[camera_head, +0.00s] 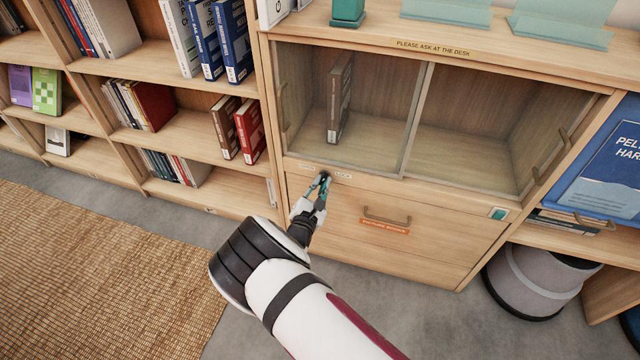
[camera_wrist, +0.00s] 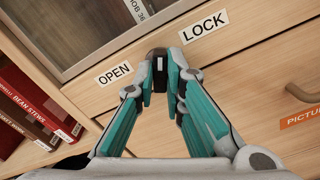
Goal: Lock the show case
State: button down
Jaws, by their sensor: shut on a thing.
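The show case (camera_head: 415,120) is a wooden cabinet with two glass doors side by side; both appear closed. One brown book (camera_head: 339,100) stands inside on the left. Below the glass, a small dark lock knob (camera_wrist: 157,58) sits on the wooden front between an OPEN label (camera_wrist: 115,74) on the left and a LOCK label (camera_wrist: 204,26) on the right. My gripper (camera_head: 323,178) is at this knob, and its teal fingers are shut on it in the wrist view (camera_wrist: 161,84). The fingers partly cover the knob, and I cannot tell which label it points to.
A drawer front (camera_head: 330,215) with a handle (camera_head: 386,216) and an orange label lies below the knob. Bookshelves (camera_head: 160,72) stand on the left. A grey round bin (camera_head: 535,275) stands at the lower right. Grey floor and a woven rug (camera_head: 90,270) are clear.

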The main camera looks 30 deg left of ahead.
jog(key=shift+m, duration=1.6)
jog(key=c, duration=1.7)
grip_release()
jog(key=shift+o, duration=0.2)
jog(key=shift+s, duration=0.1)
jog(key=v, duration=1.2)
